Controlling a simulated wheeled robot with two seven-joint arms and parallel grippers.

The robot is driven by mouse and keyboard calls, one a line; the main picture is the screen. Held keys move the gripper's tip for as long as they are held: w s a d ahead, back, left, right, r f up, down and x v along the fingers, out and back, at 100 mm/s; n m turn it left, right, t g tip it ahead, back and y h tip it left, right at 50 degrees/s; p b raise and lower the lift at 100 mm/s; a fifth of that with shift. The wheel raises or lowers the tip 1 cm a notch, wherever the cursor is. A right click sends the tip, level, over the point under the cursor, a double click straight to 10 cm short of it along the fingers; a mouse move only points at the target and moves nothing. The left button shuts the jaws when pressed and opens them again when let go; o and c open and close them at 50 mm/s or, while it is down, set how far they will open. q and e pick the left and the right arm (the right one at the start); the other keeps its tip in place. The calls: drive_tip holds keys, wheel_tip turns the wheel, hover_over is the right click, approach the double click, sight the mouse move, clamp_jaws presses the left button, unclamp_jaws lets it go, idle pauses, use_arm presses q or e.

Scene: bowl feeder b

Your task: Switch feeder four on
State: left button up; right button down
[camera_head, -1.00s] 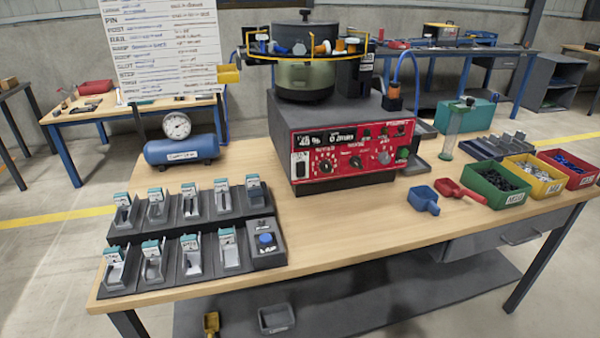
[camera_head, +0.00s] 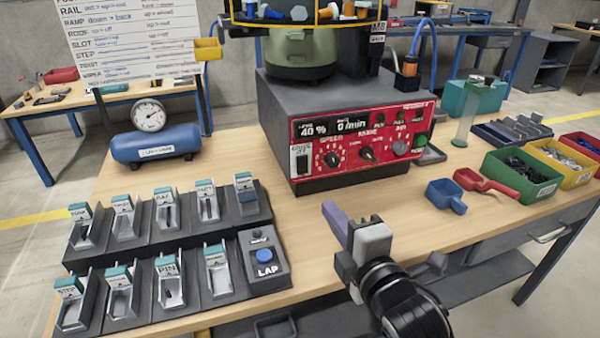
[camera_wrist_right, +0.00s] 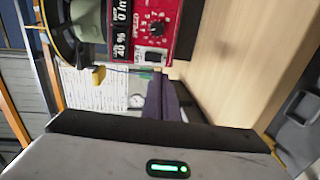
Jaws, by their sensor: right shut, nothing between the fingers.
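The bowl feeder's red control panel (camera_head: 360,141) faces me in the middle of the table. Its display reads 40 % and 0 /min. A rocker switch (camera_head: 303,160) sits at the panel's left end, with knobs to its right and a green button (camera_head: 421,141) at the right end. The panel also shows in the right wrist view (camera_wrist_right: 158,30), turned sideways. The grey bowl feeder base (camera_head: 300,95) carries the green bowl (camera_head: 305,55). My right gripper (camera_head: 341,222) is shut and empty, in front of and below the panel, apart from it. My left gripper is not in view.
Several labelled grey holders stand in two rows at the left, with a LAP button box (camera_head: 264,260) beside them. A blue air tank (camera_head: 156,145) is behind them. A blue scoop (camera_head: 446,196), red scoop (camera_head: 484,181) and green bin (camera_head: 520,172) stand right.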

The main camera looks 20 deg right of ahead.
drive_tip(key=b, duration=0.1)
approach(303, 171)
drive_tip(key=w, duration=0.5)
drive_tip(key=shift+a+f, duration=0.15)
drive_tip(key=shift+f, duration=0.15)
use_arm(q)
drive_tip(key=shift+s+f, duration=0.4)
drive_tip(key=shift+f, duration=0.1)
use_arm(e)
drive_tip(key=shift+w+f, duration=0.1)
drive_tip(key=shift+w, duration=0.6)
